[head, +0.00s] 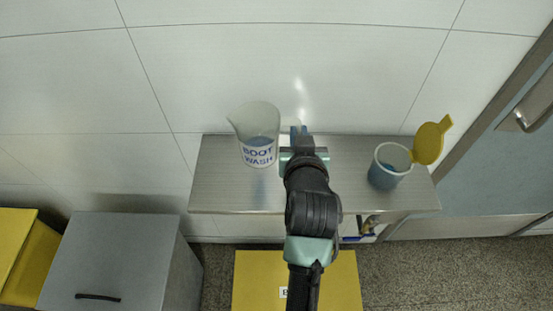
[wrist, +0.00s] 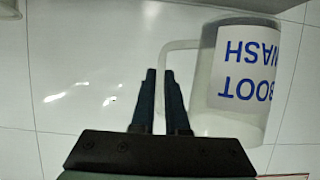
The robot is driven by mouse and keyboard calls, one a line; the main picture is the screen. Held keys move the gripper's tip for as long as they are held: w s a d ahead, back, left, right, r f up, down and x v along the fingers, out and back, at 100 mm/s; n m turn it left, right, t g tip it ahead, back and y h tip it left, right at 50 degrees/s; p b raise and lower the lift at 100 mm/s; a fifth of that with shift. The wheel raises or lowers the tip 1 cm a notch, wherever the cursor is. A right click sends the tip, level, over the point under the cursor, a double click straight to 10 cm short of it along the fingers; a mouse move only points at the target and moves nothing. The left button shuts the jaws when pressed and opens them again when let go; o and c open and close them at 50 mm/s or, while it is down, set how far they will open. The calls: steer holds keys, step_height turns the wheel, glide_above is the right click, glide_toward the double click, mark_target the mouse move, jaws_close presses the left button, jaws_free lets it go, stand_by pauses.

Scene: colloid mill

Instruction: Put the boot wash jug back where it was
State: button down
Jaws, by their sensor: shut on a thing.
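The boot wash jug (head: 257,130) is a clear, spouted jug with a white BOOT WASH label and bluish liquid low in it. It looks about upright at the back left of the steel shelf (head: 225,190). I cannot tell whether its base touches the shelf. My gripper (head: 299,134) is just right of the jug, shut on its handle. In the wrist view the jug (wrist: 245,80) appears upside down, and its pale handle runs between my gripper's dark fingers (wrist: 165,95). The fingers partly hide the handle.
A container (head: 389,166) with blue contents and an open yellow lid (head: 431,143) stands at the shelf's right. The tiled wall (head: 280,60) is close behind the jug. A grey box (head: 115,255) and a yellow box (head: 255,275) are below. The shelf's left front is bare.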

steer(key=f, duration=0.4)
steer(key=shift+s, duration=0.3)
steer(key=shift+w+f, duration=0.1)
steer(key=shift+f, duration=2.05)
steer(key=shift+f, duration=0.2)
steer(key=c, duration=0.9)
jaws_free()
steer(key=shift+r, duration=0.1)
